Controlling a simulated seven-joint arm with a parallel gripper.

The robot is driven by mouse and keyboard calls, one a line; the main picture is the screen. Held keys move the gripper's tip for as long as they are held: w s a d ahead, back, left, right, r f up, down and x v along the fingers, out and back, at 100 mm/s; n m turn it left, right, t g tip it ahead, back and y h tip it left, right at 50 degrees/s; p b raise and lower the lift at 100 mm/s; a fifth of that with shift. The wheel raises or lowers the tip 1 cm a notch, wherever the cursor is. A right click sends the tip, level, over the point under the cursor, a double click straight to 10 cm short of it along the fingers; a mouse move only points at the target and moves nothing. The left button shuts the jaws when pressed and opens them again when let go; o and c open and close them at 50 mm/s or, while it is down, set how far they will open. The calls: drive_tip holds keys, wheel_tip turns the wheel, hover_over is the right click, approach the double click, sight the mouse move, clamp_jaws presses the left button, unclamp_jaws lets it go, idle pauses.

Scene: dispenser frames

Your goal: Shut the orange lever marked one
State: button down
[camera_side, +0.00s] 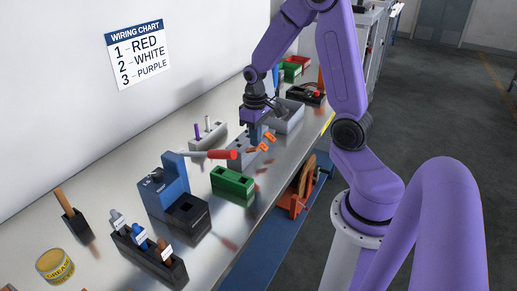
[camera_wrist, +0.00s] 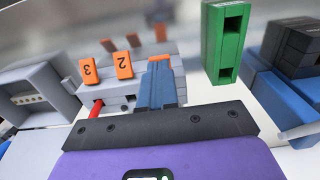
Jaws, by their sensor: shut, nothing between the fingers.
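A grey connector block (camera_wrist: 140,98) with orange levers lies in front of my gripper. In the wrist view the lever marked 3 (camera_wrist: 87,70) and the lever marked 2 (camera_wrist: 123,65) stand up. To the right of 2, only a sliver of an orange lever (camera_wrist: 161,57) shows behind my fingertips; its mark and angle are hidden. My gripper (camera_wrist: 160,66) is shut and empty, its blue fingers over that right end of the block. In the side view my gripper (camera_side: 255,138) is down at the block, beside two visible orange levers (camera_side: 267,141); contact cannot be told.
A green block (camera_side: 232,182) stands nearby, also in the wrist view (camera_wrist: 224,40). A red-handled tool (camera_side: 222,155), a blue and black station (camera_side: 172,195) and a grey bin (camera_side: 287,115) are around. A red rod (camera_wrist: 96,109) shows below lever 3. A wiring chart (camera_side: 138,54) hangs behind.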

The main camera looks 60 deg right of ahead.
sight(255, 148)
drive_tip(key=shift+f, duration=1.65)
drive_tip(key=shift+r, duration=4)
drive_tip(key=s+a+r+n, duration=0.1)
drive_tip(key=s+a+n, duration=0.5)
drive_tip(key=s+a, duration=0.3)
drive_tip(key=s+a+r+n, duration=0.2)
drive_tip(key=s+a+n, duration=0.4)
drive_tip(key=s+a, duration=0.3)
drive_tip(key=shift+s+a+r+n, duration=0.3)
drive_tip(key=shift+s+a, duration=0.1)
drive_tip(key=shift+s, duration=0.55)
drive_tip(key=shift+w, duration=0.15)
